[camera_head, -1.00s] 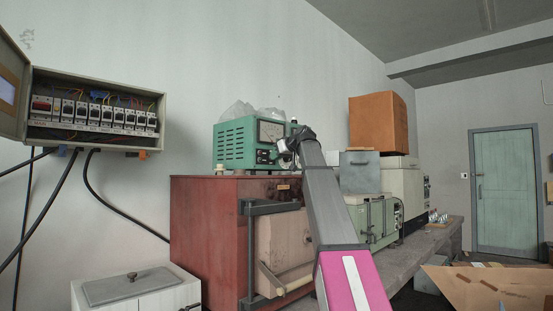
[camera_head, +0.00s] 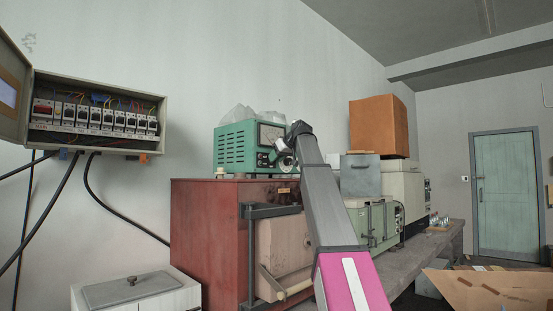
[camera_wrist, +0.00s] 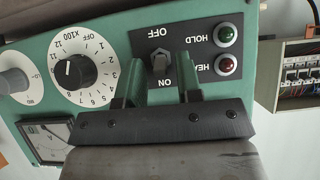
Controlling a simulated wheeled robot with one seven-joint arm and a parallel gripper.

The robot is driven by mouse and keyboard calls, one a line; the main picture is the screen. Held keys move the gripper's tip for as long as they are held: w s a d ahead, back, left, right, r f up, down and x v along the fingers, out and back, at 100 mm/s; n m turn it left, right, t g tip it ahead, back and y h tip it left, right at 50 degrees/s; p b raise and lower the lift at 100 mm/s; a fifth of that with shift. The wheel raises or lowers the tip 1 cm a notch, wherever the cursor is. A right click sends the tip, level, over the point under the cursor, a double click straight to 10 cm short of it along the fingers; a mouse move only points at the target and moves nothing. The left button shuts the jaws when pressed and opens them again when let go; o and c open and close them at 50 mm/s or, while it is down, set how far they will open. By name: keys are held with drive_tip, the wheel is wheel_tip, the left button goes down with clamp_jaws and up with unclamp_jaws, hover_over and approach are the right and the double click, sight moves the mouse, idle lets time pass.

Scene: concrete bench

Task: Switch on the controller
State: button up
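The controller is a green box (camera_head: 236,148) on top of the red cabinet, with a front gauge. A small toggle switch (camera_wrist: 160,62) stands between the printed OFF and ON. My gripper (camera_wrist: 161,75) is open, its two fingers apart on either side of the switch, just in front of the panel. I cannot tell whether they touch it or which way the lever is set. In the head view my gripper (camera_head: 284,160) is at the controller's front.
The red cabinet (camera_head: 205,220) bears the controller. An open breaker box (camera_head: 95,82) with cables hangs on the left wall. A grey metal box (camera_head: 360,177) and an orange box (camera_head: 378,127) stand to the right. A cardboard box (camera_head: 490,290) is at lower right.

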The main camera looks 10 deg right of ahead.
idle(0.3)
drive_tip(key=v, duration=1)
drive_tip(key=shift+s+d+r, duration=0.2)
drive_tip(key=shift+s, duration=0.05)
